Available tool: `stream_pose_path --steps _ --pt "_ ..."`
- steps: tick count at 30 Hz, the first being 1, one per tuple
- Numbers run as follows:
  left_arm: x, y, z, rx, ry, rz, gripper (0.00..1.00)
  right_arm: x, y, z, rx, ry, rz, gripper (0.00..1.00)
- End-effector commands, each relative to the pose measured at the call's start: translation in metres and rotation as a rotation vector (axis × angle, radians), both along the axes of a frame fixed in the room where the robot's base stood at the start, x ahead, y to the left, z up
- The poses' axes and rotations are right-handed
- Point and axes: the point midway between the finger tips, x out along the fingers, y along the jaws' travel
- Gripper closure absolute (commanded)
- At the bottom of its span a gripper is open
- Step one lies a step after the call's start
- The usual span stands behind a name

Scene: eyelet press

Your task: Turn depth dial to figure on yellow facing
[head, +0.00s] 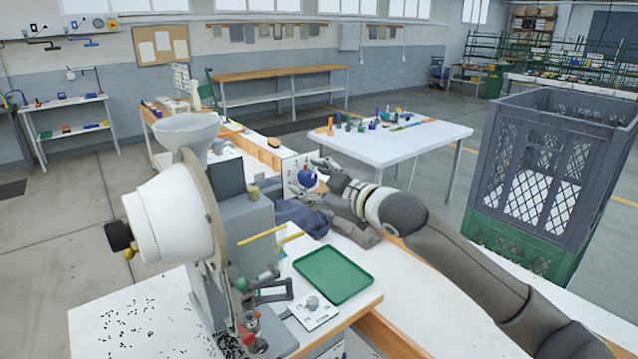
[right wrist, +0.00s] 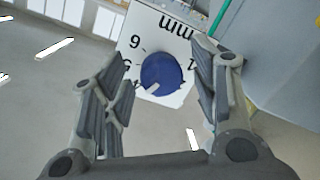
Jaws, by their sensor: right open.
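The depth dial is a blue round knob (right wrist: 162,73) with a white pointer mark, on a white plate marked "mm" with figures around it. In the right wrist view the plate looks turned over, and the pointer faces down and left, below the 5. In the head view the dial (head: 307,178) sits on its upright plate behind the press. My right gripper (head: 318,180) is open, its fingers on either side of the dial; in the wrist view (right wrist: 165,60) gaps show on both sides. No figure on a yellow facing is legible. My left gripper is out of view.
The press (head: 175,215) with its white housing stands left of the dial. Yellow bars (head: 262,235), a green tray (head: 333,273) and a small grey knob on a plate (head: 312,303) are in front. Folded cloth (head: 302,214) lies below the dial. A grey crate (head: 550,170) stands right.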

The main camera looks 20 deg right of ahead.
Motion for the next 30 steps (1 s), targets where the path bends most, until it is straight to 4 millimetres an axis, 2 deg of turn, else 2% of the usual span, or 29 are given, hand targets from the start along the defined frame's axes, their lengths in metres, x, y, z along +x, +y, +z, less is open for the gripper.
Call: stream_pose_path --steps 5,18,24,30 --pt "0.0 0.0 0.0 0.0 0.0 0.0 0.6 -0.012 -0.006 0.001 -0.002 -0.001 -0.001 0.45" --pt "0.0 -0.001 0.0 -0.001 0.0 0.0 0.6 -0.087 -0.035 0.009 -0.006 0.002 0.0 0.45" --pt "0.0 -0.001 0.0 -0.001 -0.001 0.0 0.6 -0.105 -0.043 0.012 -0.002 0.002 -0.002 0.45" --pt "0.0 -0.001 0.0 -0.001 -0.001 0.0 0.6 -0.11 -0.044 0.014 0.0 0.001 -0.001 0.45"
